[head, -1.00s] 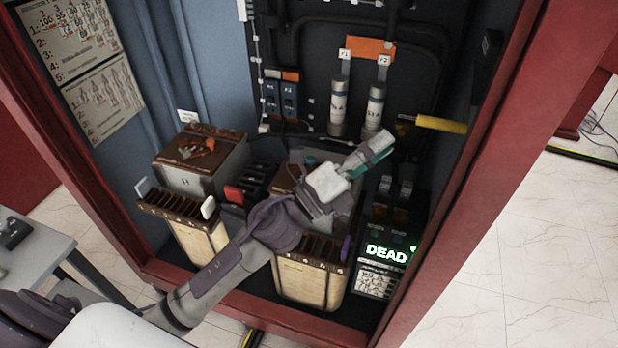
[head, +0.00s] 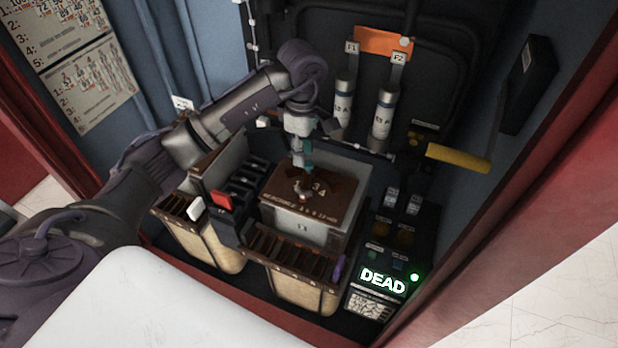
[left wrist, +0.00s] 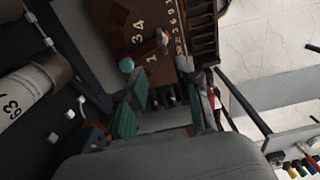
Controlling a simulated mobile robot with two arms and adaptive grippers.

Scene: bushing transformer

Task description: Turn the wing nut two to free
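A transformer box (head: 300,222) with a brown top plate (head: 335,200) stands in the cabinet. A small copper-coloured fitting with a pale end (head: 303,195) sits on that plate, and it also shows in the left wrist view (left wrist: 161,42) beside the white numbers. It may be the wing nut; it is too small to tell its shape. My left gripper (head: 303,165) points down just above the plate, close behind the fitting. In the left wrist view its teal-padded fingers (left wrist: 167,98) are apart with nothing between them. My right gripper is not in view.
Two fuse cylinders (head: 383,112) stand behind, with a yellow handle (head: 458,158) to their right. A slotted tray (head: 290,262) is in front of the box. A lit "DEAD" display (head: 383,281) is at the right. A second box (head: 215,165) at left is partly hidden by my arm.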

